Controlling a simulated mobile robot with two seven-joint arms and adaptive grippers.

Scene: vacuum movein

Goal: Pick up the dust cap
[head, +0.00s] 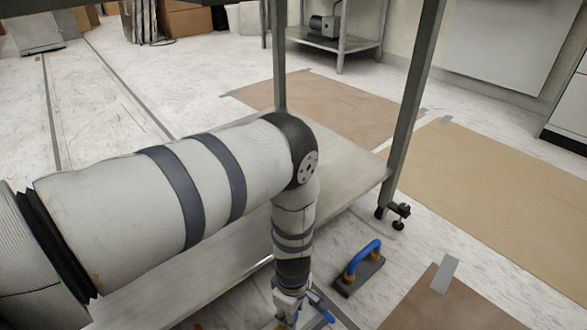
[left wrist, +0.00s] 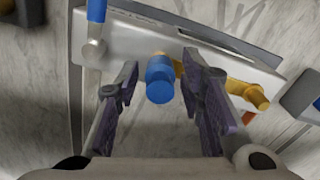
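A small blue cylindrical cap (left wrist: 160,84), likely the dust cap, shows in the middle of the left wrist view. It sits at the edge of a grey metal body (left wrist: 130,42) with brass fittings (left wrist: 248,94). My left gripper (left wrist: 160,66) is open, with one finger on each side of the cap. A gap shows between the cap and each finger. In the head view my left gripper (head: 289,303) points down near the bottom edge, beside blue parts, and its fingertips are hard to make out. My right gripper is in neither view.
A blue-handled tool with a dark flat base (head: 360,268) lies on the floor right of the gripper. A metal table's low shelf (head: 345,170) and legs (head: 412,105) stand close to my arm. In the left wrist view a blue-handled lever (left wrist: 95,30) rises left of the cap.

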